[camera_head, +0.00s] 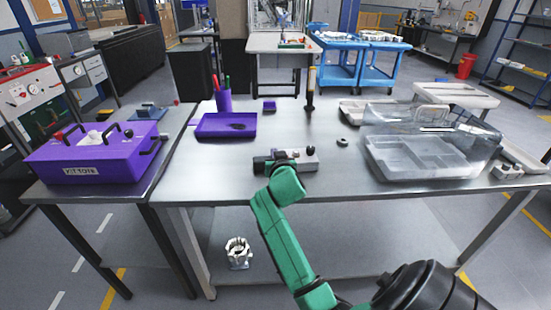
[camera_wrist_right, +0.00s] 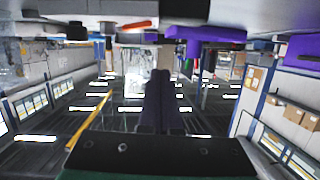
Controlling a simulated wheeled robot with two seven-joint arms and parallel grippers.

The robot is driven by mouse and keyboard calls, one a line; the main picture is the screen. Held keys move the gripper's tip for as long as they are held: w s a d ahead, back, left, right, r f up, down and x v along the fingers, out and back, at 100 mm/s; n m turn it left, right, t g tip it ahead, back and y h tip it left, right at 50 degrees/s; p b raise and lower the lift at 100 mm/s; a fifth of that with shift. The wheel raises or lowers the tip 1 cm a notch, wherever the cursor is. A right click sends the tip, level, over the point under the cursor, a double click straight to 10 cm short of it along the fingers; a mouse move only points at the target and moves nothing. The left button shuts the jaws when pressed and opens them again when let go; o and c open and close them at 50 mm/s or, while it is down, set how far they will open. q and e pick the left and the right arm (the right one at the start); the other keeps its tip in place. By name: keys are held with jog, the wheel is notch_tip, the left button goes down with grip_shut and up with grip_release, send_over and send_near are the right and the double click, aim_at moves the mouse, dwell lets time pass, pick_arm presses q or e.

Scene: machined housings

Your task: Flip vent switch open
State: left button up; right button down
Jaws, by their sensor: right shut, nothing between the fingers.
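A small grey block-shaped device (camera_head: 300,158) with a dark cylindrical end lies near the front edge of the metal table. I cannot make out for sure which part is the vent switch. My right arm, green, reaches up to the device's front and covers part of it. My right gripper (camera_wrist_right: 160,85) shows in the right wrist view, which appears upside down; its dark fingers are together with nothing between them. An orange-red elongated part (camera_wrist_right: 135,24) shows above the fingers there, apart from them. My left gripper is out of view.
A purple tray (camera_head: 226,136) and a purple cup (camera_head: 223,103) with pens stand behind left. A clear lidded bin (camera_head: 425,160) stands right. A purple box with handles (camera_head: 95,157) is on the left side table. The metal table's middle is mostly clear.

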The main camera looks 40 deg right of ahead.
jog(key=v, duration=0.6)
jog(key=shift+s+a+b, duration=0.2)
jog(key=shift+s+b, duration=0.2)
jog(key=shift+f, duration=0.15)
